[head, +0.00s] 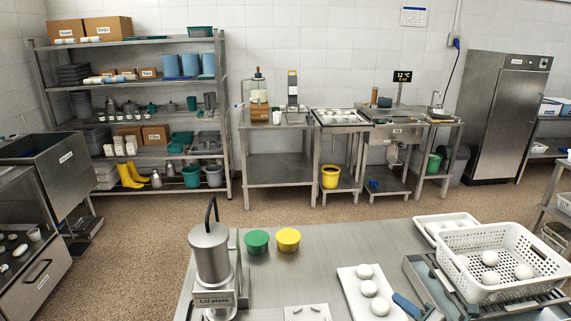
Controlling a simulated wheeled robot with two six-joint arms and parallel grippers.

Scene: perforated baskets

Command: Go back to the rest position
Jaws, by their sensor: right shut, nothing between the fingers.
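My right gripper (408,305) shows at the bottom edge in the head view, low over the steel table (330,250), as a small blue and grey shape. It is shut with nothing in it. It is just right of a white tray (350,285) of round white pieces and left of a white perforated basket (512,243). The basket holds a few white balls (490,258) and sits on a metal rack or frame. Most of my right arm is cut off by the picture's edge. My left gripper is not in view.
A lid press (211,255) stands at the table's left, beside a green round tub (257,241) and a yellow one (288,239). Another white tray (443,226) lies behind the basket. Bare floor (300,210) separates this table from shelves and counters behind.

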